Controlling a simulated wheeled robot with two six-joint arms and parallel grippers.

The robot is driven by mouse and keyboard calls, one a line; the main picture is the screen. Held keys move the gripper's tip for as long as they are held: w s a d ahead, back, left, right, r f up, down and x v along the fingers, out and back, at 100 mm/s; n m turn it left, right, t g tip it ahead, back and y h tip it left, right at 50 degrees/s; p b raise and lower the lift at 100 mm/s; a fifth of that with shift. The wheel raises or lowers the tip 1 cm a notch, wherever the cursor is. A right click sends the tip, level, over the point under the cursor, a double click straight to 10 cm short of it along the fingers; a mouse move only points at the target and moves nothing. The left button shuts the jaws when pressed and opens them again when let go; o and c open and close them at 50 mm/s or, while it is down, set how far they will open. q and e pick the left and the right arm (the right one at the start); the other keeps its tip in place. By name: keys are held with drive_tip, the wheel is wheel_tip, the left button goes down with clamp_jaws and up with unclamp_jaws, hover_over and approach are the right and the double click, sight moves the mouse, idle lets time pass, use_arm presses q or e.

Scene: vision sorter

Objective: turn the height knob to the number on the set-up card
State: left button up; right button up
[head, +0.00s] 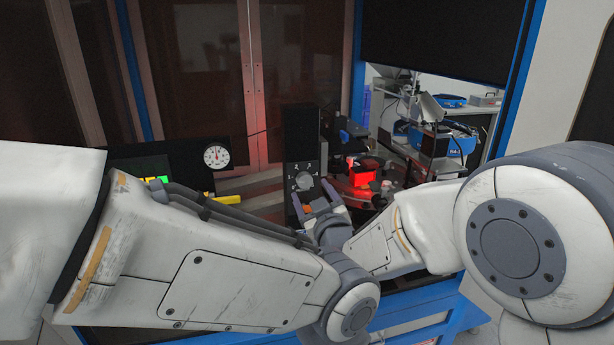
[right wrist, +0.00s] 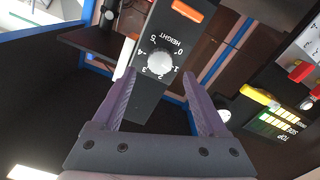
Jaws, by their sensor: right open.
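The height knob (head: 304,181) is a round grey-white knob on a dark upright panel (head: 302,130). In the right wrist view the knob (right wrist: 160,63) sits under the word HEIGHT, ringed by the numbers 0 to 5. I cannot tell which number it points to. My right gripper (head: 315,193) is open in front of the panel. In the right wrist view its purple fingers (right wrist: 159,77) point at the knob from both sides, with no clear contact. My left gripper is not in view. I cannot make out a set-up card.
A dial gauge (head: 216,156) and a yellow handle (head: 225,198) are left of the panel. A red-lit box (head: 363,173) stands to its right. An orange patch (right wrist: 187,10) is on the panel. A panel marked TOP and SIDE (right wrist: 282,125) has green and yellow cells.

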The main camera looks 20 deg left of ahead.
sight(305, 182)
drive_tip(key=p+x, duration=0.1)
drive_tip(key=x, duration=0.3)
drive_tip(key=shift+r+p, duration=0.1)
drive_tip(key=shift+p, duration=0.2)
drive_tip(key=shift+w+a, duration=0.3)
drive_tip(key=shift+w, duration=0.15)
clamp_jaws()
